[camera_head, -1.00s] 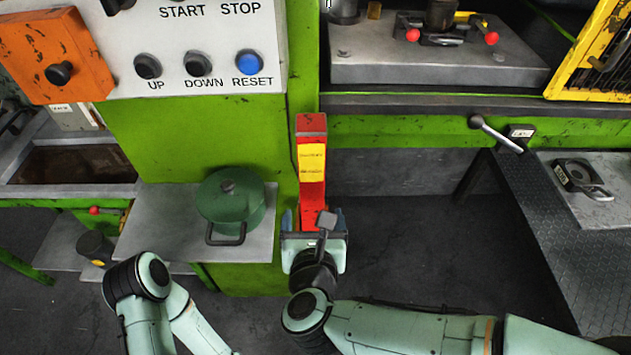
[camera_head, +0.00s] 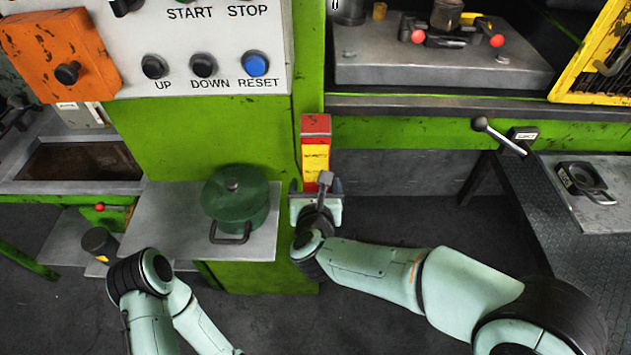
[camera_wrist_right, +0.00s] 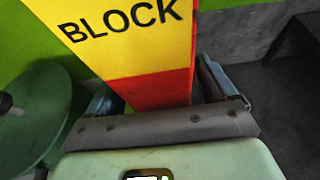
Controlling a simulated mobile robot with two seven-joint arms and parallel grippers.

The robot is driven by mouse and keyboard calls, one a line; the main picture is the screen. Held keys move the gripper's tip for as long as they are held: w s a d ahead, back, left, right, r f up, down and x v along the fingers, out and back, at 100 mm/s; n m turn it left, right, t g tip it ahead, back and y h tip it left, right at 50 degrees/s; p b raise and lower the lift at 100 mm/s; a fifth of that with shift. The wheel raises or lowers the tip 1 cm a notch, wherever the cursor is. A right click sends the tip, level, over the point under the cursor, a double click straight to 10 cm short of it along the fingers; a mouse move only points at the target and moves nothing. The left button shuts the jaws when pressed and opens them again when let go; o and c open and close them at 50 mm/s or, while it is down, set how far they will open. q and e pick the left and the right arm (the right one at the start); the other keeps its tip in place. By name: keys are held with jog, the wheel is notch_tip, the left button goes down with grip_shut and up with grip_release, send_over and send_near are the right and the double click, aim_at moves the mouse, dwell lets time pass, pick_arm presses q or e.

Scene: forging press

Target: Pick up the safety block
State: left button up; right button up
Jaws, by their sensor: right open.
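The safety block (camera_head: 316,126) is an upright red block with a yellow label, standing against the green press post in the head view. The right wrist view shows its yellow label reading "BLOCK" and its red lower part (camera_wrist_right: 150,88) close up. My right gripper (camera_head: 316,188) is open at the block's lower part, with one finger on each side; the right wrist view shows both fingers (camera_wrist_right: 160,95) beside it. My gripper hides the block's lower end in the head view. My left arm shows at the lower left, but its gripper is not in view.
A green lidded pot (camera_head: 235,200) stands on a grey shelf (camera_head: 155,225) just left of the block. A control panel (camera_head: 200,45) with buttons is above left. A dark ridged table (camera_head: 560,240) stands at right. The floor below is clear.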

grip_shut()
jog(key=shift+r, duration=0.2)
jog(key=shift+r, duration=0.1)
